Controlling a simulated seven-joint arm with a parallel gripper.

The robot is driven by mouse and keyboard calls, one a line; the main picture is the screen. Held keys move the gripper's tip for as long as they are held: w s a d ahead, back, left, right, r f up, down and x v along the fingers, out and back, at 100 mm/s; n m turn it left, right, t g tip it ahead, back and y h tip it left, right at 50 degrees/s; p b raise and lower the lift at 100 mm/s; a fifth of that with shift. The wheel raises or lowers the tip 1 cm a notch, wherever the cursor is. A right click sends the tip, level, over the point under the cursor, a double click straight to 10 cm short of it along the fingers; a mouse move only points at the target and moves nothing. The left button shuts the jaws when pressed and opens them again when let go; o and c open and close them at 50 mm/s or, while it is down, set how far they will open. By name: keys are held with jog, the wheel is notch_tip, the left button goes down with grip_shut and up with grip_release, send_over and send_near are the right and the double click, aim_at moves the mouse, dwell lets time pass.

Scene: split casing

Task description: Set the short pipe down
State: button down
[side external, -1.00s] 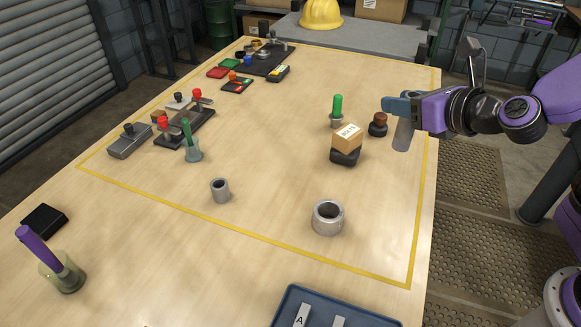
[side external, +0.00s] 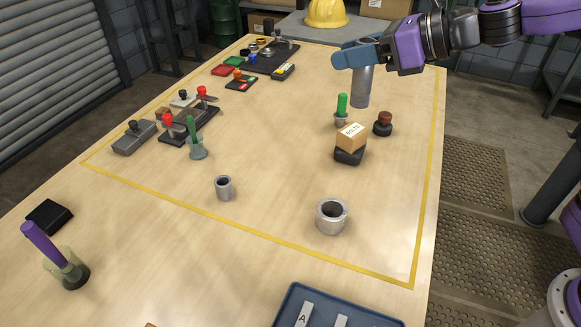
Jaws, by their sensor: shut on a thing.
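My gripper (side external: 362,58) is shut on a grey pipe (side external: 361,88), which hangs nearly upright below the blue fingers. It is held in the air over the far right part of the table, above and a little right of a green-handled piece (side external: 342,108). Two other grey pipe pieces stand on the table: a small narrow one (side external: 224,188) near the middle and a wider, thick-walled one (side external: 331,216) at the front right. I cannot tell from the picture which piece is the short pipe.
A small box on a black base (side external: 350,145) and a brown knob (side external: 383,123) stand below my gripper. A blue tray (side external: 290,304) lies at the front edge. A yellow line (side external: 250,236) marks the table. The middle of the table (side external: 270,140) is largely clear.

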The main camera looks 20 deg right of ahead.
notch_tip(320, 180, down, 11)
jog(key=n+g+y, duration=0.5)
jog(key=n+g, duration=0.3)
jog(key=shift+w+a+f, duration=1.25)
jog(key=shift+w+f, duration=0.85)
jog(key=shift+f, duration=0.05)
jog(key=shift+w+a+f, duration=1.2)
jog(key=shift+w+f, duration=0.95)
jog(key=shift+f, duration=0.05)
jog(key=shift+w+a+f, duration=1.25)
jog(key=shift+w+f, duration=0.85)
jog(key=shift+f, duration=0.05)
jog(key=shift+f, duration=0.15)
